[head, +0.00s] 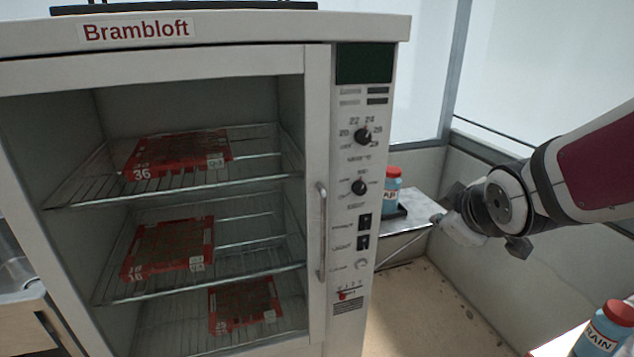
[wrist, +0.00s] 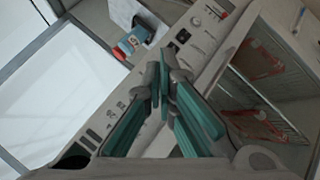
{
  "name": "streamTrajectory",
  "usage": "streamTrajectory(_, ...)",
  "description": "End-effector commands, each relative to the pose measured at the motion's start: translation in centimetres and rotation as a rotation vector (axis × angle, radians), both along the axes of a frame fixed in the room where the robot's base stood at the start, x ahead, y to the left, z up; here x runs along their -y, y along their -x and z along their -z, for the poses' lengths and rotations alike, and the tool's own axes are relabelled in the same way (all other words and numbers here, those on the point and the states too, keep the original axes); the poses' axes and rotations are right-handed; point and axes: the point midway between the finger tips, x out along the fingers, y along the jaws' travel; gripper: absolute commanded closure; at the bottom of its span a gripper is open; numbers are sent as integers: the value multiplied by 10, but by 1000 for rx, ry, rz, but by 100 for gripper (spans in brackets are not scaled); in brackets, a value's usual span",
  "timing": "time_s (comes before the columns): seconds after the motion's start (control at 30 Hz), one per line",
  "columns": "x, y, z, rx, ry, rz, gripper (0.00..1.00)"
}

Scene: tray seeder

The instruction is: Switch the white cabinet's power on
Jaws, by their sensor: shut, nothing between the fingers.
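The white cabinet (head: 318,190) stands with its control panel (head: 352,200) on its right side. The panel has a dark, unlit display (head: 364,64), an upper knob (head: 362,137), a lower knob (head: 358,187) and two black rocker switches. The upper switch (head: 364,222) sits just above the lower switch (head: 363,242); their labels are too small to read surely, and their positions cannot be told. My gripper (head: 442,220) is right of the panel, apart from it in the head view. In the wrist view my gripper (wrist: 162,78) is shut and empty, its teal-padded fingers in front of the panel.
Red trays, one marked 36 (head: 178,153), lie on the cabinet's wire shelves. A vertical handle (head: 322,232) stands left of the panel. A blue bottle with a red cap (head: 392,190) is on a ledge behind. Another bottle (head: 606,333) is at lower right.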

Motion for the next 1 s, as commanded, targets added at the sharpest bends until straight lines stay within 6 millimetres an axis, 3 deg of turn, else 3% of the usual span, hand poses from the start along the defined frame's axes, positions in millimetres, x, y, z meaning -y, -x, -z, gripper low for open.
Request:
streamTrajectory(0.03,3,-21,24,10,40,-45,100)
streamTrajectory(0.2,6,-74,73,94,185,-224,100)
streamTrajectory(0.5,-1,-137,159,287,395,-500,100)
streamTrajectory(0.7,-8,-158,207,444,502,-613,100)
streamTrajectory(1.0,-13,-164,234,596,588,-658,100)
